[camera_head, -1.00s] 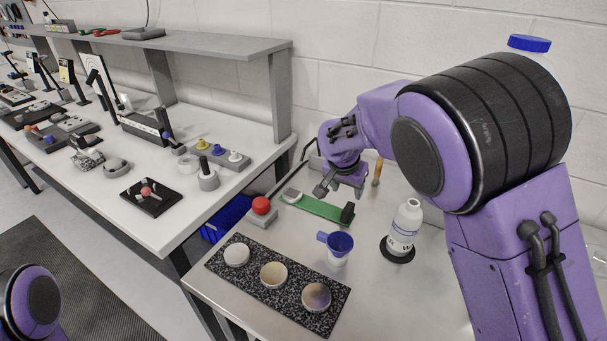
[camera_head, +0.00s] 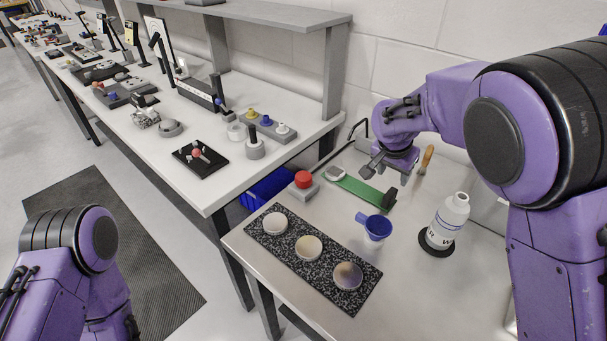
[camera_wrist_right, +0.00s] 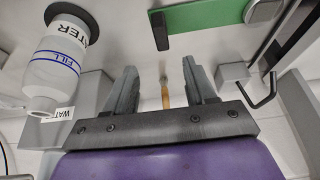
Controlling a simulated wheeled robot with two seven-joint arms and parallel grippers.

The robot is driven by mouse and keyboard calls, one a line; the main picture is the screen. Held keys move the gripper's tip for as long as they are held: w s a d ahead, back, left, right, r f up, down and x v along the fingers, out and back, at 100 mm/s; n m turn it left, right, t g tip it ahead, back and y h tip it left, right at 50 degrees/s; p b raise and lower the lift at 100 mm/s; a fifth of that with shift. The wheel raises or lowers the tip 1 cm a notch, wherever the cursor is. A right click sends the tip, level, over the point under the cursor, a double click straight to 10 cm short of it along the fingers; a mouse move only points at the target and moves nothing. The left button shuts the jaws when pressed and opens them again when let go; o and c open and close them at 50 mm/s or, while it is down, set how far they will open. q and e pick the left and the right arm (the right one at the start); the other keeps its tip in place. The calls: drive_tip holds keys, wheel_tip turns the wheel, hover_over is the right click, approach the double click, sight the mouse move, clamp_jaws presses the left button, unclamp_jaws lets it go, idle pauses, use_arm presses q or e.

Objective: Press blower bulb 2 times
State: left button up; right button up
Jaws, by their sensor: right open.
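A red round bulb (camera_head: 304,179) sits on a small grey block on the metal table; it is the most bulb-like thing there, though I cannot tell for sure that it is the blower bulb. My right gripper (camera_head: 389,172) is above the table near the back, to the right of the red bulb and over the far side of the green strip (camera_head: 365,192). The red bulb is not seen there. My left arm shows at lower left; its gripper is out of view.
A white bottle (camera_head: 449,217) stands on a black disc at right. A blue funnel (camera_head: 376,227) is in front of the green strip. A speckled black board (camera_head: 328,279) with three round pieces lies at the front. A white bench (camera_head: 217,188) with several fixtures is left.

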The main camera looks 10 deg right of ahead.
clamp_jaws()
idle(1.5)
